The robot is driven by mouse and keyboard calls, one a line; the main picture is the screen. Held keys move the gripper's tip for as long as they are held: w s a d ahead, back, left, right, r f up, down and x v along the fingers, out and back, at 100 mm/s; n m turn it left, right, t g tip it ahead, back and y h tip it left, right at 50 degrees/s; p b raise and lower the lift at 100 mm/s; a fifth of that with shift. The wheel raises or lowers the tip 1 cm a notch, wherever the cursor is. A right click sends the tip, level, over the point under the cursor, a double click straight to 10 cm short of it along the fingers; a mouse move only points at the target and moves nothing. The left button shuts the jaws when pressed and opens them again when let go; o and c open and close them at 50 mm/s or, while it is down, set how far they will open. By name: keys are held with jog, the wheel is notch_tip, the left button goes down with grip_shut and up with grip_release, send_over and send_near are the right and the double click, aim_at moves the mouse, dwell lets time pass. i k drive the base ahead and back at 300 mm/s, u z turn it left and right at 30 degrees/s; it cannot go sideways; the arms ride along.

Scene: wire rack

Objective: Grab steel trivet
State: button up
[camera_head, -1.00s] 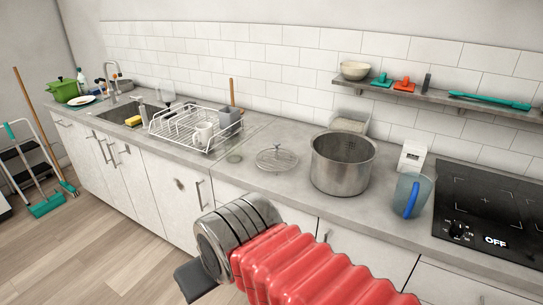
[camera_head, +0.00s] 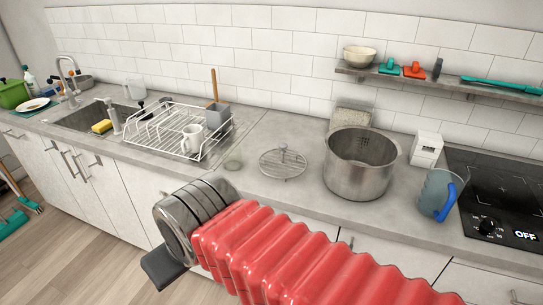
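The steel trivet (camera_head: 283,163) is a round wire rack with a small upright knob in its middle. It lies flat on the grey counter, left of the large steel pot and right of the dish rack. My arm, with a red ribbed sleeve and a dark metal wrist, reaches in from the bottom right. My gripper (camera_head: 163,268) shows only as a dark piece below the wrist, in front of the cabinets and left of the trivet in the picture. It is apart from the trivet. Its fingertips cannot be made out.
A steel pot (camera_head: 358,182) stands close right of the trivet. A blue-handled jug (camera_head: 436,195) and a hob (camera_head: 500,190) are farther right. A white wire dish rack (camera_head: 165,142) with a mug (camera_head: 193,138) is left. A shelf (camera_head: 440,78) hangs above. Counter around the trivet's left is mostly clear.

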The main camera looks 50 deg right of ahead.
aim_at(283, 147)
jog(key=i, duration=1)
jog(key=z, duration=1.15)
